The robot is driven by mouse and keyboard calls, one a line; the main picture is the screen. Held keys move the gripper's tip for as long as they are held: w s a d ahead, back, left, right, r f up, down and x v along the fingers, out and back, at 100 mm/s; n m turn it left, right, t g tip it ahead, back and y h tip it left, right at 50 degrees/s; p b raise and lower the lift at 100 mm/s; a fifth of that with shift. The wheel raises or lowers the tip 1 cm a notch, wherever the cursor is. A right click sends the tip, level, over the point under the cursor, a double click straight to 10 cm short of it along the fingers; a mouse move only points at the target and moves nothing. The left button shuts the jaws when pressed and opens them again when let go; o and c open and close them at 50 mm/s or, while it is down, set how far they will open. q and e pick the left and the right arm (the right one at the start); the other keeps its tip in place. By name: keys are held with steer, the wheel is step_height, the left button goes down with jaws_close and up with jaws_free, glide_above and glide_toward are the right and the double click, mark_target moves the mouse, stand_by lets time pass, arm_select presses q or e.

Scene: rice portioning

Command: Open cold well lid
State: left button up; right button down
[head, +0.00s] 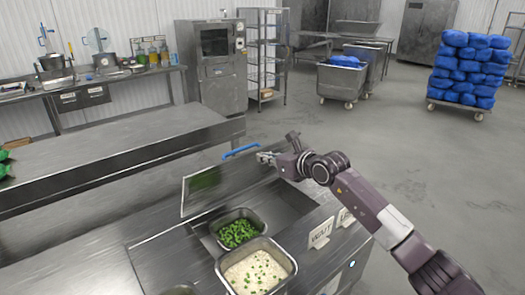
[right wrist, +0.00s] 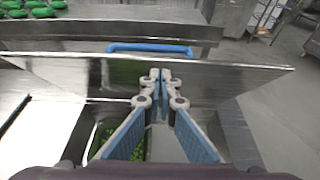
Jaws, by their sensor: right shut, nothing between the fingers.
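The cold well lid (head: 203,192) is a shiny metal panel, raised and tilted up at the back of the well, with green reflected in its face. It also shows in the right wrist view (right wrist: 235,75). Its blue handle (head: 241,150) is along the top edge, also seen in the right wrist view (right wrist: 150,47). My right gripper (head: 264,157) is shut and empty, at the well side of the lid near its top right. In the right wrist view its fingertips (right wrist: 160,75) lie below the handle against the lid's face; contact is unclear. My left gripper is out of view.
In the open well is a pan of chopped greens (head: 238,233). A pan of rice with green bits (head: 257,272) stands at the front. White label cards (head: 320,233) stand at the right. A metal bench (head: 110,155) runs behind. Open floor lies to the right.

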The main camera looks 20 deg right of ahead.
steer(key=shift+w+a+r, duration=0.15)
steer(key=shift+w+r, duration=0.05)
steer(key=shift+w, duration=0.2)
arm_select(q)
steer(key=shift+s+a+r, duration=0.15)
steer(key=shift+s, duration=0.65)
arm_select(e)
steer(key=shift+r, duration=0.1)
